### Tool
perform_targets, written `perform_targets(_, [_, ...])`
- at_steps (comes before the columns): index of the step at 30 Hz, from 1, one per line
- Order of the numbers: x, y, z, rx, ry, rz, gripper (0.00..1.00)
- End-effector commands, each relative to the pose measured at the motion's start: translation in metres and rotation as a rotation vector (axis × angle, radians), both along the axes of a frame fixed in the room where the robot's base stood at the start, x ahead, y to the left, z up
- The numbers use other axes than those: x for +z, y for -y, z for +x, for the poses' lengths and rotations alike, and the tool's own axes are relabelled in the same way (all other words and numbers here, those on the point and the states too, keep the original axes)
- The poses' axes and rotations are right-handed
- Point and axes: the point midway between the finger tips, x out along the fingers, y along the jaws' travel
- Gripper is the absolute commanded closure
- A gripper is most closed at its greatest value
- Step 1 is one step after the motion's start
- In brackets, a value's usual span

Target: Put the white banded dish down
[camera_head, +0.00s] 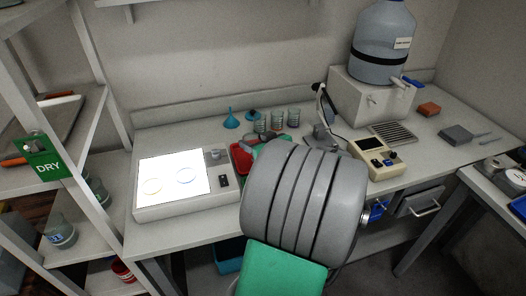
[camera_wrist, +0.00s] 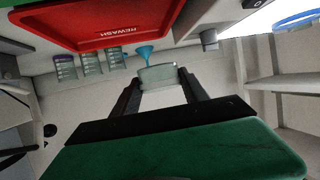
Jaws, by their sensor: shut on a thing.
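In the wrist view my gripper (camera_wrist: 160,82) is shut on a small clear dish with a pale band, the white banded dish (camera_wrist: 158,75). The dish sits between the two dark fingertips. A red tray marked REWASH (camera_wrist: 110,25) shows upside down close by in that view. In the head view my grey arm hides the gripper and the held dish. The red tray (camera_head: 240,158) shows only partly there, beside the arm.
Behind the arm are a blue funnel (camera_head: 231,120) and several glass beakers (camera_head: 277,119). A lamp stand (camera_head: 322,130) and a beige meter (camera_head: 377,158) stand to the right.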

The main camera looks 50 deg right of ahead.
Motion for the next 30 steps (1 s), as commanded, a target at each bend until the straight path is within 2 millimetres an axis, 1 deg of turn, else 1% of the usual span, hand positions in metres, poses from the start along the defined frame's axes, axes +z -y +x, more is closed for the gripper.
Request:
perform_targets(1, [-0.006, 0.013, 0.004, -0.001, -0.001, 0.006, 0.87])
perform_targets(2, [-0.011, 0.021, 0.006, 0.000, 0.000, 0.007, 0.87])
perform_targets(3, [-0.022, 0.028, 0.008, 0.000, -0.002, 0.008, 0.87])
perform_targets(6, [-0.044, 0.046, 0.013, -0.001, -0.001, 0.006, 0.87])
perform_targets(9, [-0.057, 0.058, 0.015, -0.002, 0.000, 0.003, 0.87])
perform_targets(11, [-0.062, 0.062, 0.016, -0.004, 0.000, 0.002, 0.87])
perform_targets(13, [-0.071, 0.069, 0.018, -0.004, -0.001, 0.002, 0.87])
perform_targets(15, [-0.083, 0.067, 0.017, -0.003, -0.002, 0.006, 0.87])
perform_targets(18, [-0.096, 0.067, 0.018, -0.002, 0.001, 0.002, 0.87])
perform_targets(25, [-0.098, 0.067, 0.018, -0.003, 0.001, -0.001, 0.87])
perform_targets(30, [-0.103, 0.067, 0.018, -0.002, 0.001, -0.001, 0.87])
